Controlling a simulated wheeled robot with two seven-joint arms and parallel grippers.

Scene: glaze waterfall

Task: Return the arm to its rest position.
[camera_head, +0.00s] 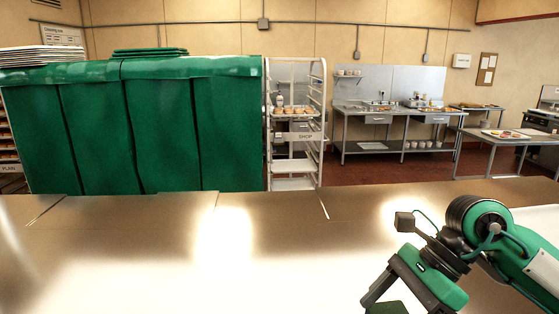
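My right arm (490,235), green and black, comes in from the right edge over the steel worktop (130,240). Its gripper (388,300) points down toward the bottom edge of the picture. Its dark fingers are partly cut off there. A small green patch shows between them at the frame edge, and I cannot tell what it is. My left arm and gripper are not in view.
The visible worktop is bare, with bright glare.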

